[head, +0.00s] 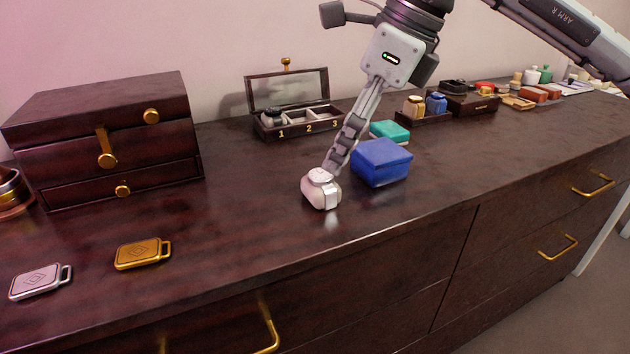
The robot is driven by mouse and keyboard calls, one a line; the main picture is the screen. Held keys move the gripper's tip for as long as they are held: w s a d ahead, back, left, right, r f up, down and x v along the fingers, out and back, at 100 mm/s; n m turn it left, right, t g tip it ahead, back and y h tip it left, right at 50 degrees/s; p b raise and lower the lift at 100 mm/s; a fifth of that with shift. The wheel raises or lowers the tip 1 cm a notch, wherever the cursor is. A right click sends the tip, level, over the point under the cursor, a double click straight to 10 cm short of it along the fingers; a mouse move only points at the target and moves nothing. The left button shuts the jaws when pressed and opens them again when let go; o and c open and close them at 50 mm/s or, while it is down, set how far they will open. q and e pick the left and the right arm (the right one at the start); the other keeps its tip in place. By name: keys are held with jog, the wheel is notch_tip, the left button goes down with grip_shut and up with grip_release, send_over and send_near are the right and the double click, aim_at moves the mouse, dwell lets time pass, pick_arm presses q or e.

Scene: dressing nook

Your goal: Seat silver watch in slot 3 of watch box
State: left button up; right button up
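The silver watch (322,191), on a pale rounded cushion, is near the middle of the dark counter. My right gripper (331,172) reaches down from above with its fingertips at the top of the watch. The fingers overlap in this view, so I cannot tell whether they are closed on it, nor whether it touches the counter. The watch box (296,130) stands behind with its glass lid raised. Its slots are numbered 1 to 3. Slot 1 holds a dark watch; slot 3 (322,116) looks empty, partly beside my fingers. My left gripper is not in view.
A blue box (381,163) stands close right of the watch, with a teal box (390,132) behind it. A tray (424,117) holds a gold and a blue watch. A jewelry chest (105,140) is at left. Two tags (143,253) lie at front left. The counter before the watch box is clear.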

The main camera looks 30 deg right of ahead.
aim_at(322, 175)
jog(key=x, duration=0.5)
jog(key=shift+w+a+f, duration=0.15)
jog(key=shift+w+a, duration=0.15)
jog(key=shift+w, duration=0.1)
jog(key=shift+s, duration=0.1)
jog(key=c, duration=1.6)
